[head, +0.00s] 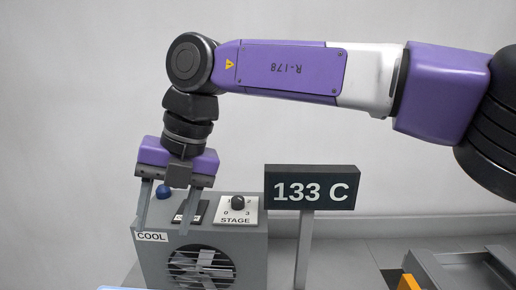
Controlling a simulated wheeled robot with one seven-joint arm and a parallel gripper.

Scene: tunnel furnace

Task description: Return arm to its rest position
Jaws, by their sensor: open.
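My arm (290,70) reaches in from the right at the top of the head view and bends down at the left. My gripper (165,218) points downward over the left part of the grey box labelled COOL (152,237). Its two fingers are open and apart. I cannot tell whether the fingers touch the box. No rest position is marked in view.
The box has a fan grille (202,267) and a STAGE dial with a black knob (238,203). A sign reading 133 C (312,187) stands on a post right of it. A grey tray (465,258) and an orange part (408,283) lie at lower right.

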